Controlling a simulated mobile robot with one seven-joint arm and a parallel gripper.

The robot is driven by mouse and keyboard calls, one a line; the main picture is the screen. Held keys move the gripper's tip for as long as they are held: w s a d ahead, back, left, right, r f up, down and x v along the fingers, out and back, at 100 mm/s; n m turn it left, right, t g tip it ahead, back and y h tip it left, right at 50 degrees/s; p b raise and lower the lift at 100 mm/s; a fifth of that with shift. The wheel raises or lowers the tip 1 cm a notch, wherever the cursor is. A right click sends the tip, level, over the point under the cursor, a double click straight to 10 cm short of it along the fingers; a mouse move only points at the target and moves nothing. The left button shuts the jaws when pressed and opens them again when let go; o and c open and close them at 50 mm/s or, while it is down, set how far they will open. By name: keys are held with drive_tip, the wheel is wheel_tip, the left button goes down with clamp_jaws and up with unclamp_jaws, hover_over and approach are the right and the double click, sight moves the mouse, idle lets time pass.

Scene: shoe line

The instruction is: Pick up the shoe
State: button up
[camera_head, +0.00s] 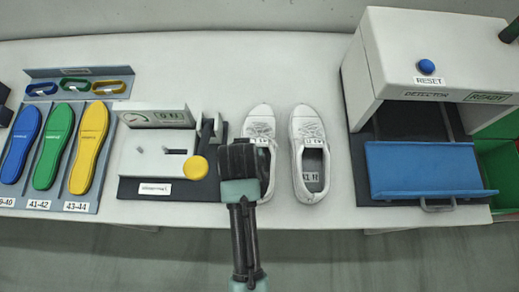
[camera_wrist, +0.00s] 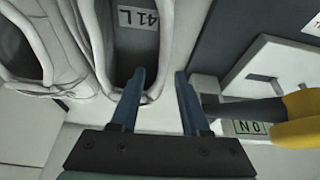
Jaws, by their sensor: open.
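Two white lace-up shoes stand side by side on the white table in the head view. My gripper (camera_head: 240,160) covers part of the left shoe (camera_head: 259,124), while the right shoe (camera_head: 307,150) is in full view. In the wrist view, my open gripper (camera_wrist: 161,78) is close to the heel end of a shoe (camera_wrist: 98,45) with a "41 L" label on its insole. The left finger overlaps the heel rim and opening; the right finger is outside the shoe. I cannot tell whether either touches. The other shoe (camera_wrist: 45,75) shows partly at the left edge.
Left of the shoes is a gauge device (camera_head: 155,150) with a yellow knob (camera_head: 195,168), close to my right finger in the wrist view. Coloured insoles (camera_head: 56,145) lie further left. A detector (camera_head: 400,60) with a blue tray (camera_head: 420,170) stands right, beside a green bin (camera_head: 505,170).

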drive_tip(key=shift+w+a+p+x, duration=0.1)
drive_tip(key=shift+w+p+x, duration=0.05)
drive_tip(key=shift+x, duration=0.8)
drive_tip(key=shift+w+a+p+x, duration=0.1)
drive_tip(key=shift+w+p+x, duration=0.05)
drive_tip(key=shift+x, duration=0.8)
drive_tip(key=shift+w+a+p+x, duration=0.1)
drive_tip(key=shift+p+x, duration=0.05)
drive_tip(key=shift+x, duration=0.85)
drive_tip(key=shift+r, duration=0.2)
clamp_jaws()
